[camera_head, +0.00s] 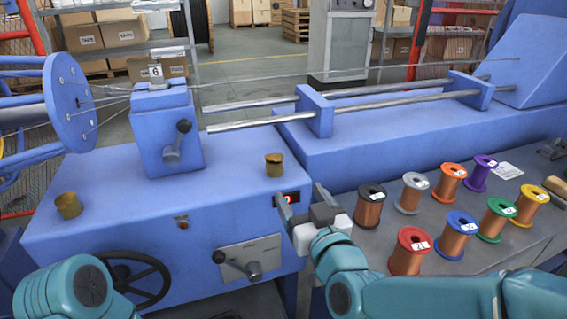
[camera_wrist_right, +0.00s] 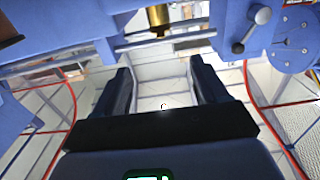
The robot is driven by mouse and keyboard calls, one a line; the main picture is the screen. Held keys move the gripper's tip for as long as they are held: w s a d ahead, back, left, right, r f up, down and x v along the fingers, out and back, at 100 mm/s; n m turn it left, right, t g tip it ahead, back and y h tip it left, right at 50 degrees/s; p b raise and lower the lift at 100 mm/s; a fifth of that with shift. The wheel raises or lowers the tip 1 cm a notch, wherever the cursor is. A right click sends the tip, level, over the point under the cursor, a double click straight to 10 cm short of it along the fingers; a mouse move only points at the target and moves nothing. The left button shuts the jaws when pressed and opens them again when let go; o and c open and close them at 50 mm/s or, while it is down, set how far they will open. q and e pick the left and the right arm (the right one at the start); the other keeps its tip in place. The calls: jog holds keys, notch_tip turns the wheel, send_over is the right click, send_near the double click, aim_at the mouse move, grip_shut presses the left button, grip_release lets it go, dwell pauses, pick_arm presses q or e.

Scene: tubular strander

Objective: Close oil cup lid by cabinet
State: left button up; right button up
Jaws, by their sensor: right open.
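Two brass oil cups stand on the flat top of the blue machine housing (camera_head: 130,190). One oil cup (camera_head: 69,206) is at the left; the other oil cup (camera_head: 274,166) is near the right edge. I cannot tell clearly how their lids stand. My right gripper (camera_head: 300,196) is open and empty, in front of the right-hand cup and a little right of it, apart from it. In the right wrist view a brass cup (camera_wrist_right: 158,20) shows at the top, beyond the open right gripper (camera_wrist_right: 161,72). My left gripper is out of view.
A lever block (camera_head: 172,135) stands behind the cups. A handwheel (camera_head: 135,278) and control panel (camera_head: 250,258) are on the housing front. Several wire spools (camera_head: 410,250) fill the bench at right. A grey cabinet (camera_head: 341,45) stands at the back.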

aim_at(278, 161)
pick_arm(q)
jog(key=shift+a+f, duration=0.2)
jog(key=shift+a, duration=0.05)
pick_arm(e)
jog(key=x, duration=1.2)
jog(key=shift+w+a, duration=0.2)
jog(key=shift+w, duration=0.1)
jog(key=c, duration=1.1)
jog(key=shift+o, duration=0.2)
jog(key=shift+f+b, duration=0.25)
jog(key=shift+b, duration=0.3)
jog(key=f+t+b, duration=0.2)
jog(key=b, duration=0.8)
jog(key=shift+s+y, duration=0.1)
jog(key=shift+y, duration=0.3)
jog(key=shift+t, duration=0.4)
jog(key=shift+r+b, duration=0.15)
jog(key=shift+b, duration=0.25)
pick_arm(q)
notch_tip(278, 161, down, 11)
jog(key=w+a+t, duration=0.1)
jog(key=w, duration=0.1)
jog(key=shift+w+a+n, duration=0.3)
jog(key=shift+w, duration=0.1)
pick_arm(e)
jog(key=shift+r, duration=0.1)
